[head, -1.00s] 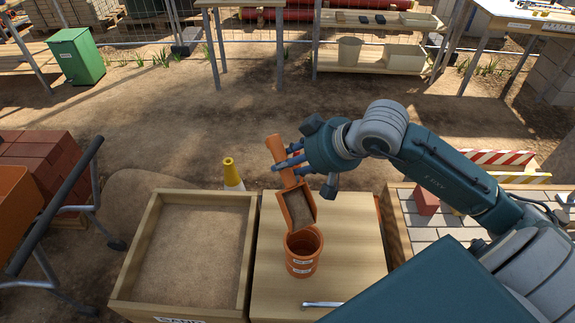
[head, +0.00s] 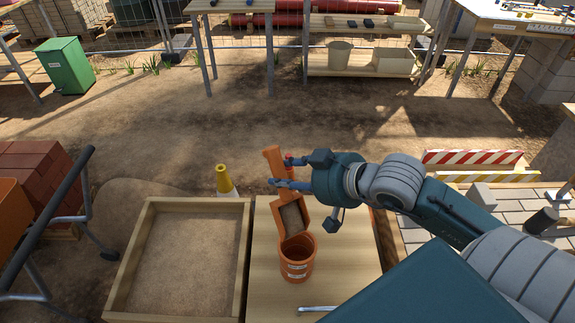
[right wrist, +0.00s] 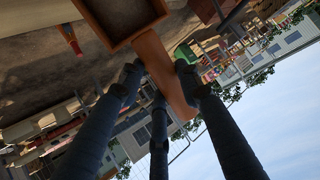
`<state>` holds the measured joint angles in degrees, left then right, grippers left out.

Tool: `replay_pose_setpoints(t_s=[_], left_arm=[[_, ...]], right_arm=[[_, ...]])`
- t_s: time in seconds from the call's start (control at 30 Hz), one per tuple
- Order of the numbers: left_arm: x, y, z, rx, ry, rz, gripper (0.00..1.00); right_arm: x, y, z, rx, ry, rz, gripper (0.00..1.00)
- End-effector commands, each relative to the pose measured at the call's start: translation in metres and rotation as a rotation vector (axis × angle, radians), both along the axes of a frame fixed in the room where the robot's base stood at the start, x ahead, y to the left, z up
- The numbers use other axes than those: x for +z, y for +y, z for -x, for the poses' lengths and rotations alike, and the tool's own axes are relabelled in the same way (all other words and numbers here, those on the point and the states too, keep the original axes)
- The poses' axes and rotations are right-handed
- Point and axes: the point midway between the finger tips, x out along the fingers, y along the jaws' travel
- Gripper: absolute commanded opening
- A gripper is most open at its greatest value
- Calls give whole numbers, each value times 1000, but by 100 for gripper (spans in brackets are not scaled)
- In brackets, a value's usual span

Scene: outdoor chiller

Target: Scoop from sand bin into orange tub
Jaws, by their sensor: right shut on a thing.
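My right gripper (head: 281,172) is shut on the handle of an orange scoop (head: 273,165). The scoop's pan holds brown sand (head: 291,218) and slants down toward the orange tub (head: 297,270). Its lip overlaps the tub's far rim in the head view; whether they touch I cannot tell. The tub stands upright on a wooden top, its inside partly hidden. The sand bin (head: 127,268), a wooden-framed box of sand, is left of it. In the right wrist view the fingers close around the scoop handle (right wrist: 165,75). My left gripper is out of view.
A metal tool (head: 318,309) lies near the tub on the wooden top (head: 262,295). A yellow-topped cone (head: 224,180) stands behind the bin. A wheelbarrow (head: 50,215) is at left. Paving and a striped barrier (head: 472,157) lie at right.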

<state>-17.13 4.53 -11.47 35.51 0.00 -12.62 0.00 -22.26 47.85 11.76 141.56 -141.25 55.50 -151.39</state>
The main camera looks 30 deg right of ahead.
Motion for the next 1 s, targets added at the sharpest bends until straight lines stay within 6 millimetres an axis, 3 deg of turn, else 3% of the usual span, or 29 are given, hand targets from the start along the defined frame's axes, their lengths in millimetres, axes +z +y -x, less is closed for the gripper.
replay_pose_setpoints(t_s=[0.03, 0.3, 0.37, 0.53, 1.0], left_arm=[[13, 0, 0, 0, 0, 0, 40], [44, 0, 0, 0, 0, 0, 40], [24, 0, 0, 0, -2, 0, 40], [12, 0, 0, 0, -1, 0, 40], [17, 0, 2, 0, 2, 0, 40]], right_arm=[[6, 0, 2, -1, -5, -2, 0], [6, -2, 15, -6, -37, 16, 0], [-5, -1, 19, -6, -67, 14, 0], [-2, -1, 30, -5, -136, 19, 0], [7, -1, 46, -6, -240, 24, 0]])
